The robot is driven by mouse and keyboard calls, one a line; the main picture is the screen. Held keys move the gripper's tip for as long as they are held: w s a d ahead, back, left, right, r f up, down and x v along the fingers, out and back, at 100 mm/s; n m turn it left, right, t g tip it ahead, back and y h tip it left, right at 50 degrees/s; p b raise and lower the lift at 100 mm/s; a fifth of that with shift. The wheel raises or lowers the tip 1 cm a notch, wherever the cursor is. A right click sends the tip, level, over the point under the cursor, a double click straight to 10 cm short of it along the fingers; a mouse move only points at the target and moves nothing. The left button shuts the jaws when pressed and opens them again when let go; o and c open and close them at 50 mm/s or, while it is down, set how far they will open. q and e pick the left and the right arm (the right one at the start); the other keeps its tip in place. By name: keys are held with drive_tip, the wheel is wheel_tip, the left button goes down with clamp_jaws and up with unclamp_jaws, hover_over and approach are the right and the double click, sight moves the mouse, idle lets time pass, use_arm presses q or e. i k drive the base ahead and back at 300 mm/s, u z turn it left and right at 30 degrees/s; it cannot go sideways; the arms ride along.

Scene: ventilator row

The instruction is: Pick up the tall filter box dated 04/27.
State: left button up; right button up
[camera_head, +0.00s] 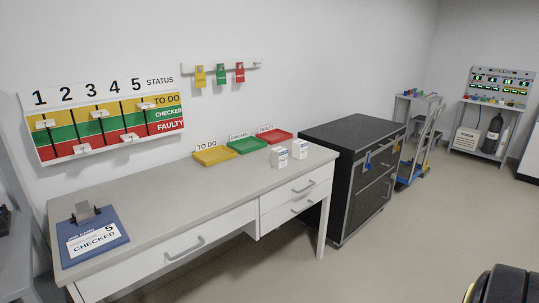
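Two small white boxes stand upright on the right part of the grey desk (170,180). One white box (279,158) is slightly nearer and to the left. The other white box (300,149) stands just right of it, with a small gap between them. Both have printed labels with some blue, too small to read, so I cannot tell which is dated 04/27. They look similar in height.
Yellow (214,155), green (247,145) and red (275,136) trays line the desk's back edge. A blue clipboard (92,238) lies at the left end. A black drawer cabinet (350,165) stands right of the desk. The desk's middle and the floor in front are clear.

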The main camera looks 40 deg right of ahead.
sight(278, 154)
drive_tip(key=z, duration=0.6)
drive_tip(key=i, duration=0.7)
drive_tip(key=z, duration=0.65)
